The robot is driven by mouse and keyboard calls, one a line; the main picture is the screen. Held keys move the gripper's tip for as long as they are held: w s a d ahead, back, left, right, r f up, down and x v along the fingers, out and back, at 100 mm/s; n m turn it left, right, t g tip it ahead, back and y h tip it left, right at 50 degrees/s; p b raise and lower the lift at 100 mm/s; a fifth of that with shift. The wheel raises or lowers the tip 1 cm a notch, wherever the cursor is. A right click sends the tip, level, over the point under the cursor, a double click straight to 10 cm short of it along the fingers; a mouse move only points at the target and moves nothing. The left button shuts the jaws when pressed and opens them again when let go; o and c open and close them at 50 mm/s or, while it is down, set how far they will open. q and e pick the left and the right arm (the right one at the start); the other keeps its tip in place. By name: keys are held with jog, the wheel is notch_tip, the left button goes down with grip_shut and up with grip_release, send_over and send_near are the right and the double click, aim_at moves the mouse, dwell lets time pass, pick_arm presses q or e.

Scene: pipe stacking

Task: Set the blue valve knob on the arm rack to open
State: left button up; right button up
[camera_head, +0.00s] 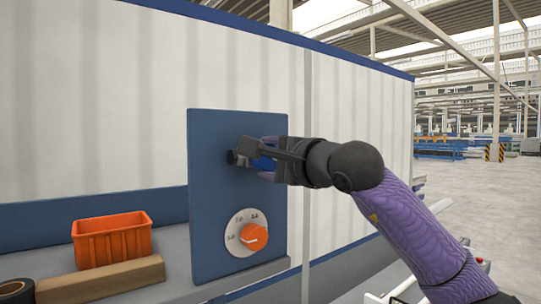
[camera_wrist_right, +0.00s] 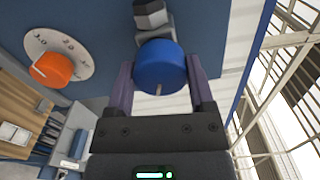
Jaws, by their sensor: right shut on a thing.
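The blue valve knob (camera_wrist_right: 160,66) sits on a grey fitting on the blue panel (camera_head: 205,200). In the head view a small part of the knob (camera_head: 263,163) shows between the fingers; most of it is hidden. My right gripper (camera_head: 270,158) reaches the panel from the right and is shut on the knob. In the right wrist view its two fingers (camera_wrist_right: 161,85) stand on either side of the knob. A pale mark on the knob face points down in that view. My left gripper is not in view.
An orange dial (camera_head: 254,236) on a white scale sits below the valve, also seen in the wrist view (camera_wrist_right: 52,69). An orange bin (camera_head: 112,240), a cardboard-brown block (camera_head: 100,281) and a dark tape roll (camera_head: 17,291) are on the ledge at left. Open floor lies at right.

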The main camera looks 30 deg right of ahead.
jog(key=shift+f+n+p, duration=0.15)
jog(key=shift+n+p, duration=0.2)
jog(key=shift+n, duration=1.75)
jog(key=o, duration=1.2)
jog(key=shift+a, duration=0.1)
jog(key=shift+s+b, duration=0.35)
jog(key=s+b, duration=0.1)
jog(key=s, duration=0.2)
jog(key=s+b, duration=0.1)
jog(key=s, duration=0.2)
jog(key=s+b, duration=0.2)
jog(key=s, duration=0.1)
jog(key=shift+s+d, duration=0.15)
jog(key=shift+d, duration=0.25)
